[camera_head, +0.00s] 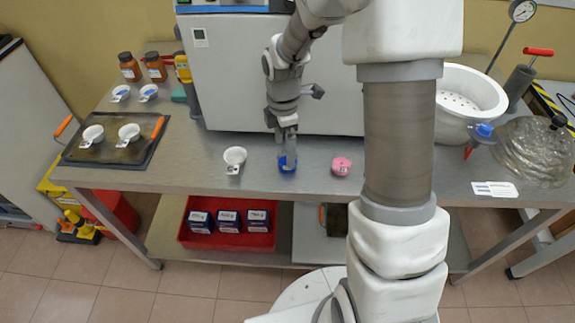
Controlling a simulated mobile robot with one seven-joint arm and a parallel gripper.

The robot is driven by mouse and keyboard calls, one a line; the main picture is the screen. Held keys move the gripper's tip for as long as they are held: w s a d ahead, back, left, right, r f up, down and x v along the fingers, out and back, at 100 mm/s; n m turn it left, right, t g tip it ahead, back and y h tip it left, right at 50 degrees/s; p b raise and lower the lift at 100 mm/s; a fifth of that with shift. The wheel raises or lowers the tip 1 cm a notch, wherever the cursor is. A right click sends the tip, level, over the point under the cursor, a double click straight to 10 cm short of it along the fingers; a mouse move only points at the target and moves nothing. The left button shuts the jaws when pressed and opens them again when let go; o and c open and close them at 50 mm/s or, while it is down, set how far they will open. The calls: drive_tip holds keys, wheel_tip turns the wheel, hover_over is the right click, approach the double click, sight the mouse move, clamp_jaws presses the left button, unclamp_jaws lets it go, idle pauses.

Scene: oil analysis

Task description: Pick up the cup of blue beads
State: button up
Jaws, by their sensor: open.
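A small clear cup with blue contents, which looks like the cup of blue beads (287,167), stands upright near the front edge of the steel table. My gripper (287,150) points down right at this cup, its open fingers overlapping the cup's upper part in the picture. Whether the fingers touch the cup wall is too small to tell. The single beads cannot be made out.
A white cup (235,156) stands left of the blue one, and a pink cup (341,166) stands right. A dark tray (112,154) with two white cups lies at the left. A large grey box (235,85) rises behind. A white basin (470,95) is at the right.

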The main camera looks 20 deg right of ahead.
drive_tip(key=shift+w+d+f+b, duration=0.1)
drive_tip(key=shift+f+b, duration=0.1)
drive_tip(key=shift+f, duration=1.35)
drive_tip(key=shift+w+d+f+b, duration=0.1)
drive_tip(key=shift+f+b, duration=0.1)
drive_tip(key=shift+f, duration=1.35)
drive_tip(key=shift+c, duration=0.3)
drive_tip(key=c, duration=1.4)
